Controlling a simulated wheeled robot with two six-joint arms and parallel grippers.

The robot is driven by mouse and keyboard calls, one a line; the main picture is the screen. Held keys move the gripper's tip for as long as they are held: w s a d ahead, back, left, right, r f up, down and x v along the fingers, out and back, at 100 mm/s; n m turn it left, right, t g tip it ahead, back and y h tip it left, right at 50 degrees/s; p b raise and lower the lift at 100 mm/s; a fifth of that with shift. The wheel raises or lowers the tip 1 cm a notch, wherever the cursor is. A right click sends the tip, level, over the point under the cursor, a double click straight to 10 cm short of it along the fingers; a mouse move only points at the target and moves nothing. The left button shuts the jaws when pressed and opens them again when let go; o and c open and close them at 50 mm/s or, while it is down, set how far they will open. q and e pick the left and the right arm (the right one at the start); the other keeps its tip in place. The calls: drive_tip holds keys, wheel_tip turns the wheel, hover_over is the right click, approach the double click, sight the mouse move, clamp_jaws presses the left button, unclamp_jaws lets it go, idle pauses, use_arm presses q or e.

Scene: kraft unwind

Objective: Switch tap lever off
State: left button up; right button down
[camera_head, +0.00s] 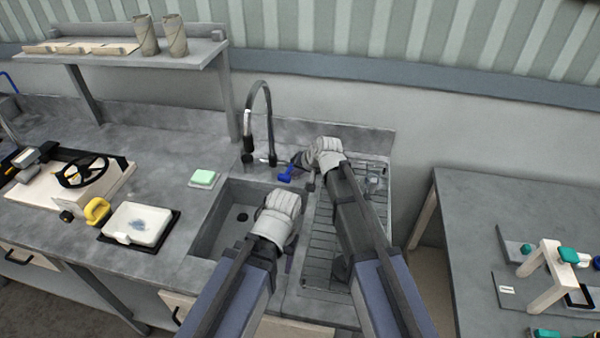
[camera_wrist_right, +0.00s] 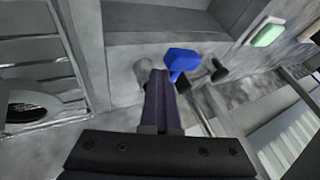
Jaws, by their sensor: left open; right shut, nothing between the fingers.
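The tap (camera_head: 268,125) is a tall dark gooseneck behind the sink. Its blue lever (camera_head: 285,174) sticks out near the tap's base, and it also shows in the right wrist view (camera_wrist_right: 182,62). My right gripper (camera_head: 301,160) is beside the lever, on its right in the head view. Its fingers (camera_wrist_right: 161,95) are shut with nothing between them. In the wrist view the fingertips overlap the lever's near side; I cannot tell whether they touch it. My left gripper (camera_head: 277,215) is over the sink, lower and nearer, away from the lever; its fingers are mostly hidden by its own wrist.
The sink basin (camera_head: 212,235) lies left of my arms and the ribbed drainboard (camera_head: 318,235) lies under my right arm. A green sponge (camera_head: 203,177) sits on the counter left of the sink. A white tray (camera_head: 140,222) is farther left. A separate table (camera_head: 470,215) stands at right.

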drive_tip(key=shift+a, duration=0.4)
drive_tip(key=shift+a+r, duration=0.1)
drive_tip(key=p+v, duration=0.6)
drive_tip(key=v, duration=0.2)
drive_tip(key=shift+d, duration=0.4)
drive_tip(key=shift+f, duration=0.25)
